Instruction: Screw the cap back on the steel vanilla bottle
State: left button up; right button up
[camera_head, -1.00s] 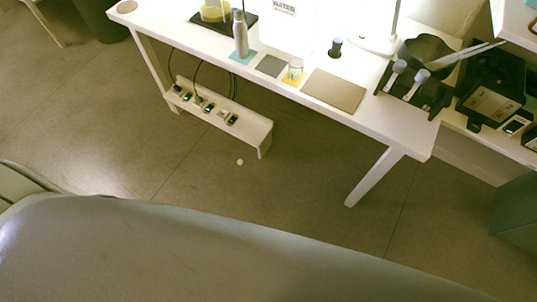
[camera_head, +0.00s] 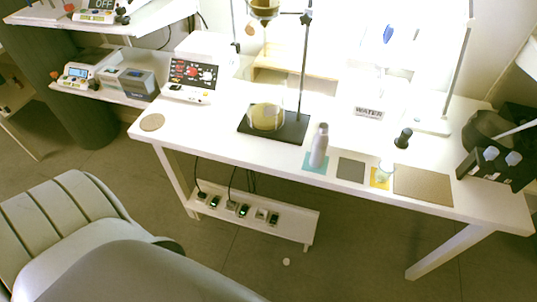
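A steel bottle (camera_head: 319,148) stands upright on a teal mat (camera_head: 308,165) near the front edge of the white table. Its neck narrows to a greyish top; I cannot tell whether that is a cap. A small pale round thing (camera_head: 286,262) lies on the floor below the table; I cannot tell what it is. Neither of my grippers is in view.
On the white table (camera_head: 215,145), a flask (camera_head: 266,117) sits on a dark stand base. Right of the bottle are a dark square mat (camera_head: 351,170), a glass (camera_head: 385,170) on a yellow mat, a brown mat (camera_head: 423,184) and a small dark bottle (camera_head: 403,138).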

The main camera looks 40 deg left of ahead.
aim_at(321, 139)
jog(key=k+j, duration=0.1)
jog(key=j, duration=0.85)
jog(key=k+j, duration=0.15)
jog(key=j, duration=0.35)
